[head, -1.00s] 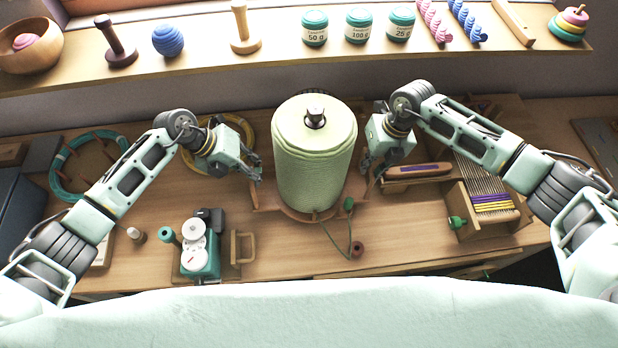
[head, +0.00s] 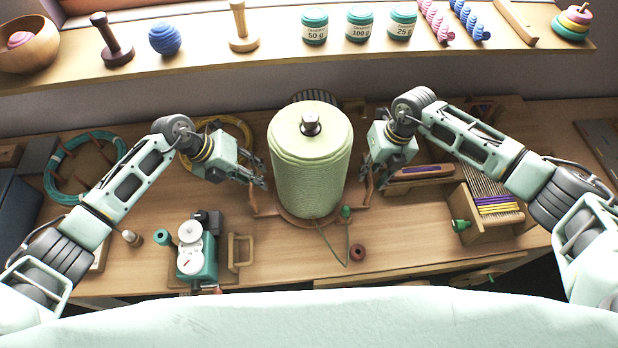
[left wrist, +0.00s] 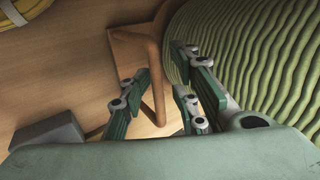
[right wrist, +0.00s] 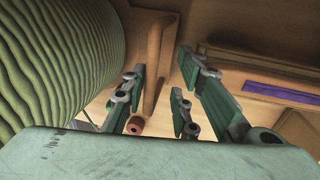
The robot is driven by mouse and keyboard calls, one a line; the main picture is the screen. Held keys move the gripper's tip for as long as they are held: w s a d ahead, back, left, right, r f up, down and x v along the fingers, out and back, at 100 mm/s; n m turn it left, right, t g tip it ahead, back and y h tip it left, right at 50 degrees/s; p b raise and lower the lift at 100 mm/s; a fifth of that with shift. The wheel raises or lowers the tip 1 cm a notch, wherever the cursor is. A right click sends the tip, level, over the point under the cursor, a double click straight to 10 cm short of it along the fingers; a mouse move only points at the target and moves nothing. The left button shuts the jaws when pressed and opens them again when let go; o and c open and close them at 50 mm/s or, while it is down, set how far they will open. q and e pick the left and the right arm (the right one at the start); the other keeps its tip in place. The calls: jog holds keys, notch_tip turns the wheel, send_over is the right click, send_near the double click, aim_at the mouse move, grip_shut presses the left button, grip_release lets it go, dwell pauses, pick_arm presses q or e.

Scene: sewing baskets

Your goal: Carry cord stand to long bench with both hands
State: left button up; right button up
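The cord stand (head: 311,165) is an upright spool of pale green ribbed cord on a wooden base with a handle at each side. It stands on the wooden worktop, with a loose cord trailing toward the front. My left gripper (head: 262,175) is at its left side. In the left wrist view the open fingers (left wrist: 165,100) are spread with the left handle (left wrist: 153,75) between them. My right gripper (head: 366,178) is at the right side. In the right wrist view its open fingers (right wrist: 165,95) are spread with the right handle (right wrist: 153,60) between them. Contact is unclear.
A teal-and-white winding machine (head: 197,255) stands front left. A teal cord coil (head: 60,160) and yellow coil (head: 240,128) lie at left. A small loom (head: 490,215) and a wooden block with a purple strip (head: 420,171) are right. A shelf (head: 280,62) with jars runs behind.

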jog(key=shift+a, duration=0.15)
pick_arm(q)
jog(key=v, duration=1.1)
jog(key=shift+a+r, duration=0.3)
pick_arm(e)
notch_tip(320, 180, up, 12)
jog(key=d, duration=0.2)
jog(key=shift+d, duration=0.2)
jog(key=shift+f, duration=0.1)
